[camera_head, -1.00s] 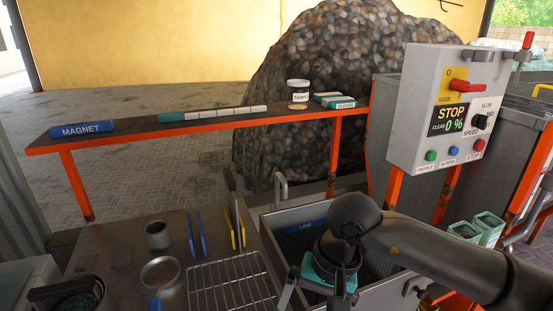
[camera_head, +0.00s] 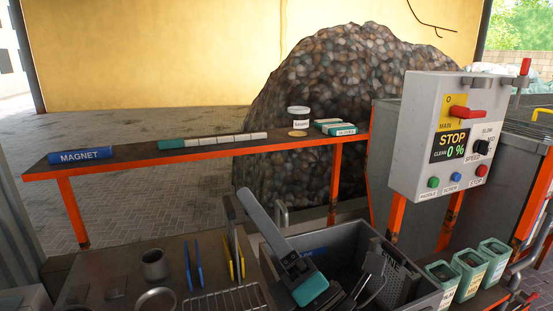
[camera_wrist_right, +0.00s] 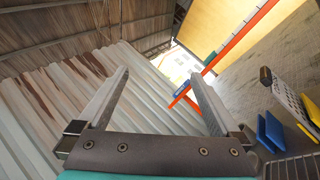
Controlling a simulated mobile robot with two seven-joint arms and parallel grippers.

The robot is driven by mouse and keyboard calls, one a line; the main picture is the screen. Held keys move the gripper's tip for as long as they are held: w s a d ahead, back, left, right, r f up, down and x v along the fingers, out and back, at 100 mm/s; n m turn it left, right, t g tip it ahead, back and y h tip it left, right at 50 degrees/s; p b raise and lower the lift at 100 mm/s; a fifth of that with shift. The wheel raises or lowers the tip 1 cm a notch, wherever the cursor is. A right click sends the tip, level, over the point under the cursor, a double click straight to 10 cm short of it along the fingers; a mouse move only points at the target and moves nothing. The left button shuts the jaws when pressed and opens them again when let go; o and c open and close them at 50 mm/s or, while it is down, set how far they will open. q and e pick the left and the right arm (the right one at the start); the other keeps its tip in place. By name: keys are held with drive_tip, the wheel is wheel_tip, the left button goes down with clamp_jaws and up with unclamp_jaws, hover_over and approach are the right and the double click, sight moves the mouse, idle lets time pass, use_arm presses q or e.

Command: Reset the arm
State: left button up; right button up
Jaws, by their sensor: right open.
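My right gripper (camera_head: 265,220) rises over the left part of the grey sink bin (camera_head: 436,297) in the head view, tilted up to the left, its teal band low. In the right wrist view the right gripper (camera_wrist_right: 160,76) shows two long grey fingers set wide apart with nothing between them. The wrist camera looks past them at a corrugated wall (camera_wrist_right: 60,110). My left gripper is in neither view.
An orange-edged shelf (camera_head: 110,157) carries a blue magnet bar (camera_head: 80,156) and a jar (camera_head: 298,116). Blue tweezers (camera_head: 193,265), a cup (camera_head: 155,264) and a wire rack (camera_head: 225,301) lie on the left bench. A control box (camera_head: 440,140) and green containers (camera_head: 468,268) stand right.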

drive_tip(key=d+f+m+g+h, duration=0.3)
drive_tip(key=d+f+m+h, duration=1.2)
drive_tip(key=f+m, duration=0.5)
drive_tip(key=s+d+f+m+g, duration=0.2)
drive_tip(key=s+f+m+g, duration=0.4)
drive_tip(key=s, duration=0.4)
drive_tip(key=s+d+f+m+g, duration=0.1)
drive_tip(key=s+f+m+g, duration=0.35)
drive_tip(key=s+f, duration=0.4)
wheel_tip(320, 180, down, 22)
drive_tip(key=s+r+g, duration=0.1)
drive_tip(key=s+g, duration=0.1)
drive_tip(key=s, duration=0.1)
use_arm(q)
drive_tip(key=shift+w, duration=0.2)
use_arm(e)
drive_tip(key=s+d+f+g, duration=0.1)
drive_tip(key=s+d+f, duration=0.2)
drive_tip(key=s+f, duration=1.1)
drive_tip(key=shift+s+f+n, duration=0.2)
drive_tip(key=shift+s+n, duration=0.25)
drive_tip(key=shift+s, duration=0.2)
